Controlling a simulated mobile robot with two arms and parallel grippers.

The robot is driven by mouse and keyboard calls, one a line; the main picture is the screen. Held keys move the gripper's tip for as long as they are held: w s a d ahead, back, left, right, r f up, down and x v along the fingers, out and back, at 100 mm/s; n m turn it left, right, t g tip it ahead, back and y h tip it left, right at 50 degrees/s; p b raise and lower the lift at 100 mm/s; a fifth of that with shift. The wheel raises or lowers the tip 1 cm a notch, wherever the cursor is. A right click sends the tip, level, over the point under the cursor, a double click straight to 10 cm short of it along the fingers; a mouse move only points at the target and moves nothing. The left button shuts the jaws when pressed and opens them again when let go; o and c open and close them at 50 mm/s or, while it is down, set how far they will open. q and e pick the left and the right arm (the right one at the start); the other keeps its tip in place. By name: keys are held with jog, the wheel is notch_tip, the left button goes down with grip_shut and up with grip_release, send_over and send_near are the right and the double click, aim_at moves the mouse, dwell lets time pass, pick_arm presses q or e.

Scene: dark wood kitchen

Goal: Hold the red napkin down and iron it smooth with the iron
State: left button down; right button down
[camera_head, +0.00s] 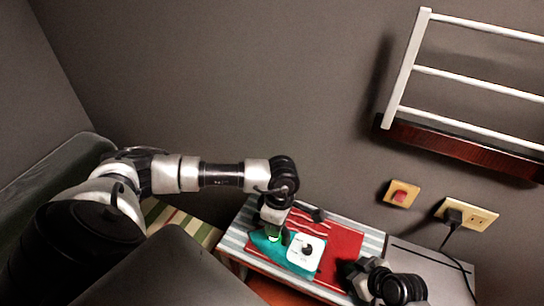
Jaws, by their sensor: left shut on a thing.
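The red napkin (345,243) lies on a striped board, with a few wavy light lines near its upper left part. The iron (305,249), teal with a white top and a dark knob, rests over the napkin's left and middle part and hides some of it. My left gripper (274,236) points down at the iron's left end and is shut on its green part. My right gripper (350,276) is at the napkin's lower right part; its dark fingers are small and partly hidden by its wrist, so their opening and contact are unclear.
The striped board (235,241) stands against the wall. A grey surface (430,268) adjoins it on the right, with a black cord running to a wall socket (467,214). A red switch (400,195) and a white rack (465,75) are on the wall above.

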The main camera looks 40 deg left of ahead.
pick_arm(q)
jog(key=shift+d, duration=0.2)
jog(key=shift+w+d, duration=0.25)
jog(key=shift+d, duration=0.75)
jog(key=shift+a, duration=0.1)
jog(key=shift+s+a, duration=0.2)
jog(key=shift+a, duration=0.6)
jog(key=shift+s+a, duration=0.2)
jog(key=shift+a, duration=0.6)
jog(key=shift+s+a, duration=0.2)
jog(key=shift+a, duration=0.6)
jog(key=shift+d, duration=0.15)
